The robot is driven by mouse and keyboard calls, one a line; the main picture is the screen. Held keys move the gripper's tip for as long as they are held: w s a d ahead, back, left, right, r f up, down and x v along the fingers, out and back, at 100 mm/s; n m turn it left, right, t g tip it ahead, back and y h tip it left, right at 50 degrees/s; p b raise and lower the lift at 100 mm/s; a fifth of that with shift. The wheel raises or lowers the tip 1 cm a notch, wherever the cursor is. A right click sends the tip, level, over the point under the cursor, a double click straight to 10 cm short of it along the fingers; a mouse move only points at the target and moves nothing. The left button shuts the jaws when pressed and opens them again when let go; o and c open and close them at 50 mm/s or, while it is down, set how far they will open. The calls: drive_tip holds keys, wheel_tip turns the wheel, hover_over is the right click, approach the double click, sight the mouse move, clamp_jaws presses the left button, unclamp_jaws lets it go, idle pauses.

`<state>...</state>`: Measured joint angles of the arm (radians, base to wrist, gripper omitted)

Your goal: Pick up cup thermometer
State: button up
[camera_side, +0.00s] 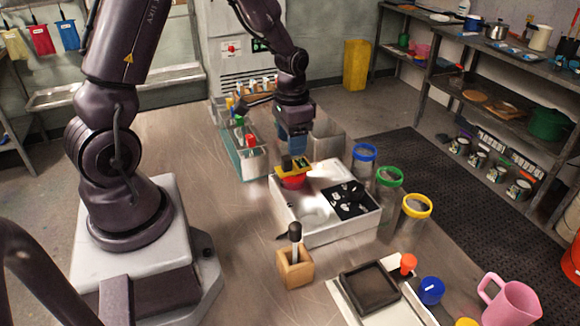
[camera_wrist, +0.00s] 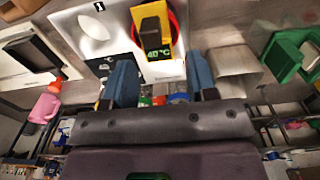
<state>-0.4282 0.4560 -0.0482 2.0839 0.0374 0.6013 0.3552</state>
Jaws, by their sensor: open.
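The cup thermometer (camera_side: 294,167) is a yellow piece with a black block on it, sitting on a red round cup (camera_side: 293,182) in the white tray. In the wrist view the thermometer (camera_wrist: 153,45) reads 40 °C on a green display, with the red cup (camera_wrist: 177,22) partly hidden behind it. My gripper (camera_side: 293,152) has blue fingers and hangs just above the thermometer. In the wrist view my gripper (camera_wrist: 160,60) is open and empty, with the thermometer beyond and between the fingertips. Contact cannot be told.
The white tray (camera_side: 318,231) holds a black panel with pale pieces (camera_side: 350,200). Jars with blue (camera_side: 364,153), green (camera_side: 389,177) and yellow (camera_side: 417,206) rims stand to its right. A grey bin (camera_side: 328,134) stands behind. A wooden block with a dark-handled tool (camera_side: 295,265) stands in front.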

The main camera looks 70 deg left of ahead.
sight(290, 159)
drive_tip(key=f, duration=0.4)
drive_tip(key=shift+s+d, duration=0.35)
drive_tip(key=shift+d, duration=0.05)
drive_tip(key=shift+f, duration=0.5)
clamp_jaws()
wheel_tip(290, 159, up, 10)
drive_tip(key=a, duration=0.1)
drive_tip(key=s+a, duration=0.3)
drive_tip(key=a, duration=0.5)
drive_tip(key=s+a, duration=0.3)
drive_tip(key=a, duration=0.6)
drive_tip(key=shift+a+r, duration=0.3)
drive_tip(key=shift+r, duration=0.05)
